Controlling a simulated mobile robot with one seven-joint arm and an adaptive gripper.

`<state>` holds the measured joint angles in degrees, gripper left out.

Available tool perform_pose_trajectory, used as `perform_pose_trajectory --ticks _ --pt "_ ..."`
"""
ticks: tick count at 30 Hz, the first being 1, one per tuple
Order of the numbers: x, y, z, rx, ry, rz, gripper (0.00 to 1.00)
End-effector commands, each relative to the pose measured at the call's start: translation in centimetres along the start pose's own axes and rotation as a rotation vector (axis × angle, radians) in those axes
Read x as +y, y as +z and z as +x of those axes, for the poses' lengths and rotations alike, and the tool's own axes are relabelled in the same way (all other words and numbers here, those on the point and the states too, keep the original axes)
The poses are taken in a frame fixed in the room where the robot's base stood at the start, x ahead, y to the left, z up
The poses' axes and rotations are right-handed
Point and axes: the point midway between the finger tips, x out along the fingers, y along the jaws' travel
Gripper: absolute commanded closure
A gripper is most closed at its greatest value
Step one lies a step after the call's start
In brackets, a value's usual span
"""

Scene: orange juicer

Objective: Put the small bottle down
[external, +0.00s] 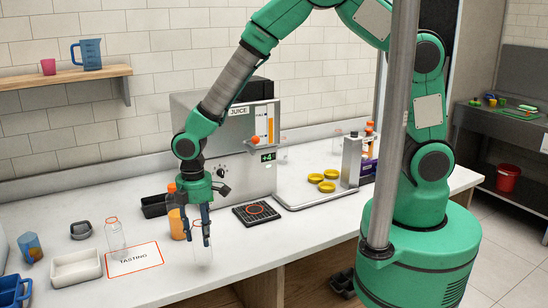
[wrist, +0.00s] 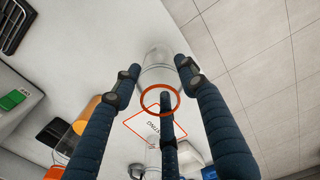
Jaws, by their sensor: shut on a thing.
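My gripper (external: 199,213) is shut on a small clear bottle (external: 201,250) with an orange ring at its mouth. In the wrist view the dark blue fingers of my gripper (wrist: 158,76) surround the bottle (wrist: 158,57), its orange ring facing the camera. The bottle is roughly upright, over the front part of the white counter (external: 275,229). I cannot tell whether its base touches the counter. To the left lies the white mat marked TASTING (external: 134,261) with an orange border. The held bottle is to the right of this mat.
An orange-filled container (external: 177,225) is close behind my gripper. A black pad (external: 256,214) and the juice machine (external: 248,165) are behind to the right. A white tray (external: 76,268) is at left.

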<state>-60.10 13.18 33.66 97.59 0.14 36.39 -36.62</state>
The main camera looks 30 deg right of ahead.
Motion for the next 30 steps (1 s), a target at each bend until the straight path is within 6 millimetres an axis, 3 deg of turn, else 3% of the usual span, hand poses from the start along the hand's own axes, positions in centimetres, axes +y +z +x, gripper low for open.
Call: perform_pose_trajectory --ticks 12,27,28,30 --pt "0.0 0.0 3.3 0.0 0.0 0.0 0.76" --pt "0.0 0.0 3.9 0.0 0.0 0.0 0.76" --pt "0.0 0.0 3.8 0.0 0.0 0.0 0.52" --pt "0.0 0.0 3.8 0.0 0.0 0.0 0.39"
